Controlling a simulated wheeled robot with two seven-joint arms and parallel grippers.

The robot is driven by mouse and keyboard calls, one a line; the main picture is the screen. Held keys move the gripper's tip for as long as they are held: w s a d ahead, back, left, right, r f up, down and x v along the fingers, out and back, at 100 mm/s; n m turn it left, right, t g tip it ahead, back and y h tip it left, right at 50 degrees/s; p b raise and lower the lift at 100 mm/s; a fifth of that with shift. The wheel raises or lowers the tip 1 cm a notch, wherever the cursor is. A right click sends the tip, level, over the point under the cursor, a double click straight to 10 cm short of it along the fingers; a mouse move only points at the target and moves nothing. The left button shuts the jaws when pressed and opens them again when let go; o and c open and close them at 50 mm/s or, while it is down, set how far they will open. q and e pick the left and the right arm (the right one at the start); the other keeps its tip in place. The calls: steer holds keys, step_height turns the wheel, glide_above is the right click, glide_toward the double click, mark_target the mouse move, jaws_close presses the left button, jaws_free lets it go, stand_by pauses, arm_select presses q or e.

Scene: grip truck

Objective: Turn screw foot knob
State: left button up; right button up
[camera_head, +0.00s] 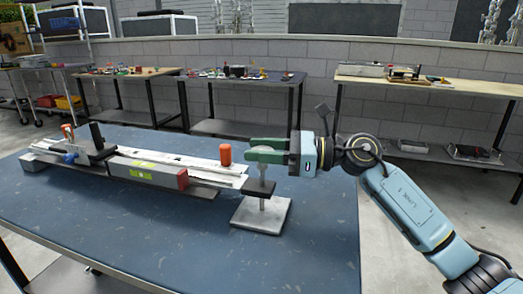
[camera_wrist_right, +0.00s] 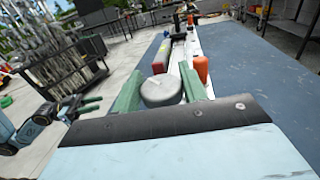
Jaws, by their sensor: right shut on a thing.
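The screw foot has a grey round knob (camera_wrist_right: 161,91) on top. A thin stem runs down to a square grey base plate (camera_head: 260,214) on the blue table. A dark bracket (camera_head: 259,187) on the stem meets the end of the long rail fixture (camera_head: 150,165). My right gripper (camera_head: 265,150) comes in from the right at the knob's height. Its green fingers are shut on the knob's two sides, and they partly hide it in the head view. My left gripper (camera_wrist_right: 92,104) shows only at the left of the right wrist view, away from the fixture, its green fingers apart and empty.
An orange knob (camera_head: 225,154) stands on the rail close to my right gripper. A grey level with a red end (camera_head: 183,179) lies along the fixture. The blue table (camera_head: 130,235) is clear in front. Other tables stand farther back.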

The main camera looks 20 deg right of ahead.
arm_select(q)
steer(key=shift+d+r, duration=0.1)
steer(key=shift+r, duration=0.05)
arm_select(e)
steer(key=shift+f, duration=0.45)
steer(key=o, duration=0.6)
steer(key=shift+o, duration=1.7)
steer(key=shift+r, duration=0.25)
steer(key=shift+d, duration=0.1)
arm_select(q)
step_height(320, 180, down, 6)
steer(key=s+a+g+y+p, duration=0.1)
steer(key=s+g, duration=0.1)
steer(key=g, duration=0.2)
steer(key=shift+a+y+p, duration=0.3)
steer(key=shift+a, duration=0.05)
arm_select(e)
steer(key=v, duration=1.3)
steer(key=shift+s+d, duration=0.1)
